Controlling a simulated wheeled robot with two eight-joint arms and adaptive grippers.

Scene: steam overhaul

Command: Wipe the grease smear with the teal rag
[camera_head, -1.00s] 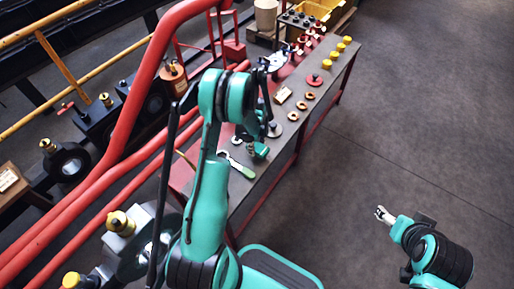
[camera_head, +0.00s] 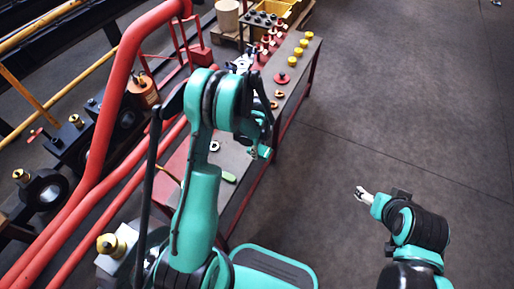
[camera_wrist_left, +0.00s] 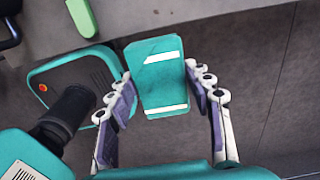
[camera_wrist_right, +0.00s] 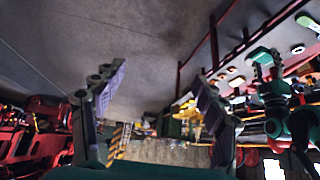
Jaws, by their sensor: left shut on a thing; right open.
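In the left wrist view, my left gripper (camera_wrist_left: 161,82) is shut on the teal rag (camera_wrist_left: 163,72), a flat teal piece with white stripes. The rag is held beyond the bench's edge strip, with dark floor behind it. In the head view my left gripper (camera_head: 262,148) hangs by the bench's near part, largely hidden by its own arm. My right gripper (camera_head: 361,193) is open and empty over bare floor. Its spread fingers also show in the right wrist view (camera_wrist_right: 157,75). I cannot make out the grease smear in any view.
The long red-framed bench (camera_head: 236,158) carries a green-handled tool (camera_head: 229,178), rings, a red knob (camera_head: 281,78) and several yellow caps (camera_head: 303,43). Red pipes (camera_head: 105,130) and brass-topped valves (camera_head: 112,246) stand at left. The floor at right is clear.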

